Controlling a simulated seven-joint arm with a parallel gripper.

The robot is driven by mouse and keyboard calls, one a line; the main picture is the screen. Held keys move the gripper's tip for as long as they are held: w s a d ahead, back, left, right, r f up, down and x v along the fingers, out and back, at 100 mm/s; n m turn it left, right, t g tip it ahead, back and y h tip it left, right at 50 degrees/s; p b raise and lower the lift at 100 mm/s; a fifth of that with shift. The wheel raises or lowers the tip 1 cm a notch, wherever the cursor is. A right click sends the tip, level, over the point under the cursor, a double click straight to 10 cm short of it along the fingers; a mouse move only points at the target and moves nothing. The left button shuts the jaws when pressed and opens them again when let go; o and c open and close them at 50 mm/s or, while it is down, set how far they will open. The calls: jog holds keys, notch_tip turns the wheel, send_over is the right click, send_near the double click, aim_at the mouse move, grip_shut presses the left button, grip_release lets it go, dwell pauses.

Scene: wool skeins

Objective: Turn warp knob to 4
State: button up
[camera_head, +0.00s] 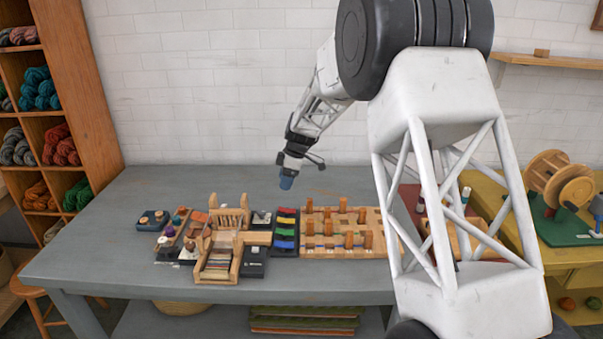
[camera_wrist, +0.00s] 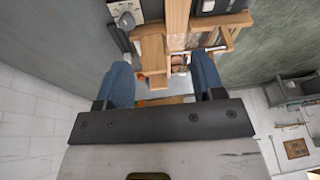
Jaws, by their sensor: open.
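My gripper (camera_head: 287,181) hangs above the back part of the grey table, behind the small wooden loom (camera_head: 222,243) and apart from it. In the wrist view my gripper (camera_wrist: 164,78) has its two blue fingers spread wide with nothing between them. A small box with a pale face and a dark round knob (camera_wrist: 126,18) shows at the top left of the wrist view. Dark boxes also sit beside the loom, one at its front right (camera_head: 254,262) and one behind that (camera_head: 261,219). I cannot tell which part is the warp knob, and no number is readable.
A wooden peg rack (camera_head: 330,246) and a tray of coloured skeins (camera_head: 285,236) stand right of the loom. A blue box with knobs (camera_head: 153,219) lies to the left. The grey table (camera_head: 170,183) is clear at the back left. Wool shelves (camera_head: 85,90) stand at far left.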

jog(key=s+d+r+m, duration=0.3)
jog(key=s+d+r, duration=0.2)
jog(key=s+r, duration=0.1)
jog(key=shift+s+d+r+t, duration=0.2)
jog(key=shift+s+r+t, duration=0.15)
jog(key=shift+s, duration=0.4)
jog(key=m+t, duration=0.3)
jog(key=m, duration=0.2)
send_near(262, 212)
jog(key=f, duration=0.1)
jog(key=shift+w+a, duration=0.3)
jog(key=shift+f, duration=0.15)
jog(key=shift+x, duration=3.75)
jog(key=c, duration=0.9)
